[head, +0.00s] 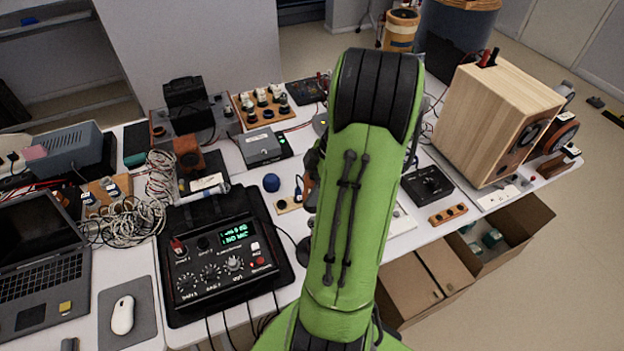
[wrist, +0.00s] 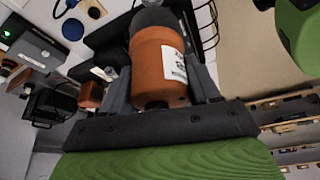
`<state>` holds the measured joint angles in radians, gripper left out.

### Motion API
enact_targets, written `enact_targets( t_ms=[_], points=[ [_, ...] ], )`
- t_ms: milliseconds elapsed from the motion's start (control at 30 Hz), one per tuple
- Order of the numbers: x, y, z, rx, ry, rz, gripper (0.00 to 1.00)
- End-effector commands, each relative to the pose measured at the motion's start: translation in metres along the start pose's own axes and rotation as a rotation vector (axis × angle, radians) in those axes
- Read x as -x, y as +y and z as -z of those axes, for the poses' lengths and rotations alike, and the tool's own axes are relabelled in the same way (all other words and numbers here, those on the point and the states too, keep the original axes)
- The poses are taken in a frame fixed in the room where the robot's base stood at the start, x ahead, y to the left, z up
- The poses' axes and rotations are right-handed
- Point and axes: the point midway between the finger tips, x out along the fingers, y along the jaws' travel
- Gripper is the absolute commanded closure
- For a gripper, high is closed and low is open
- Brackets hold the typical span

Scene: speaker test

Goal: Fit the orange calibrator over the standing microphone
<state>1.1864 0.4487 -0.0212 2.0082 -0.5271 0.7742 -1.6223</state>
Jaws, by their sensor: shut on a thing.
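The orange calibrator (wrist: 158,62), a cylinder with a white label and a dark grey far end, is between the fingers of my gripper (wrist: 162,75) in the wrist view. The gripper is shut on it. In the head view my green arm hides most of the gripper; only a small orange-brown patch, perhaps the calibrator (head: 308,192), shows at the arm's left edge. I cannot make out the standing microphone for certain in either view. A dark round shape (head: 304,250) beside the arm may be a stand's base, but I cannot tell.
A blue ball (head: 271,183) and a small wooden block (head: 289,204) sit left of my arm. A black meter box (head: 222,250) lies in front, a laptop (head: 40,260) far left. A wooden speaker (head: 495,120) stands right.

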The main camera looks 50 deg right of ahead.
Motion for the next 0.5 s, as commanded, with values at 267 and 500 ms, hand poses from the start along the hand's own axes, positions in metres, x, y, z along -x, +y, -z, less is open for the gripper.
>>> enact_targets(
  t_ms=[267, 500],
  points=[
    [-0.022, 0.0, -0.009, 0.0, 0.001, 0.001, 0.81],
    [-0.04, 0.0, -0.017, 0.0, 0.001, 0.001, 0.81]
  ],
)
